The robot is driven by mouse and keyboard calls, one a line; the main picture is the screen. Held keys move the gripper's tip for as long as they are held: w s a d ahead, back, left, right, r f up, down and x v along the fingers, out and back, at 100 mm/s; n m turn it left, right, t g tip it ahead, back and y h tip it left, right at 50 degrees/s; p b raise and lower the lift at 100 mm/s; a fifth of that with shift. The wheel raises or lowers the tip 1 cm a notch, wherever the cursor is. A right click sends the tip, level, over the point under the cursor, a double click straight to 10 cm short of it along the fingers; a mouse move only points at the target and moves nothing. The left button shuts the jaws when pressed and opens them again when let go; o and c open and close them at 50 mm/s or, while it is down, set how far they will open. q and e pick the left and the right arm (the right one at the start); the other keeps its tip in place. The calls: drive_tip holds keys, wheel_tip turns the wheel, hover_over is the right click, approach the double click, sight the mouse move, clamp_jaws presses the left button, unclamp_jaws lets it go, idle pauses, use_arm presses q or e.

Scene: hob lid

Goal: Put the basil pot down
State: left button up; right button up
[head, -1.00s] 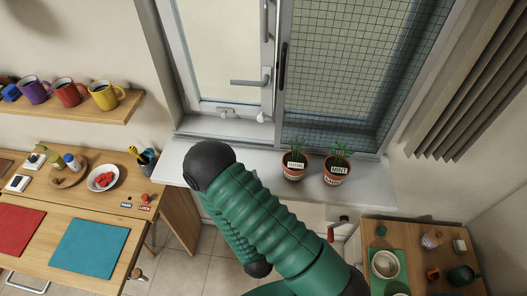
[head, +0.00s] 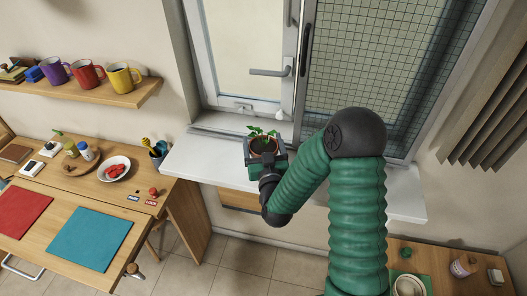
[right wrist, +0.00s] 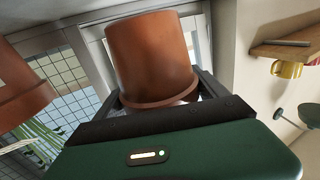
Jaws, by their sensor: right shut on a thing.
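The basil pot (head: 263,145) is a terracotta pot with green leaves. It is over the white window sill (head: 200,160), left of my bent right arm. My right gripper (head: 264,152) is shut on it, one finger on each side. In the right wrist view the pot (right wrist: 152,55) fills the space between the fingers and appears with its rim toward the gripper. I cannot tell whether its base touches the sill. My left gripper is not in view.
Another terracotta pot (right wrist: 18,88) with thin green leaves shows in the right wrist view; my arm hides that part of the sill in the head view. The sill's left end is bare. A window handle (head: 270,72) sits above. A wooden desk (head: 130,230) stands left.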

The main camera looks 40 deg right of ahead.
drive_tip(key=shift+w+d+f, duration=0.2)
drive_tip(key=shift+w+d, duration=0.1)
drive_tip(key=shift+w, duration=0.2)
drive_tip(key=shift+w+d+f, duration=0.2)
drive_tip(key=shift+w+d, duration=0.05)
drive_tip(key=shift+w, duration=0.2)
wheel_tip(320, 180, down, 3)
drive_tip(key=shift+s+a, duration=0.1)
drive_tip(key=o, duration=1.7)
drive_tip(key=shift+f, duration=0.15)
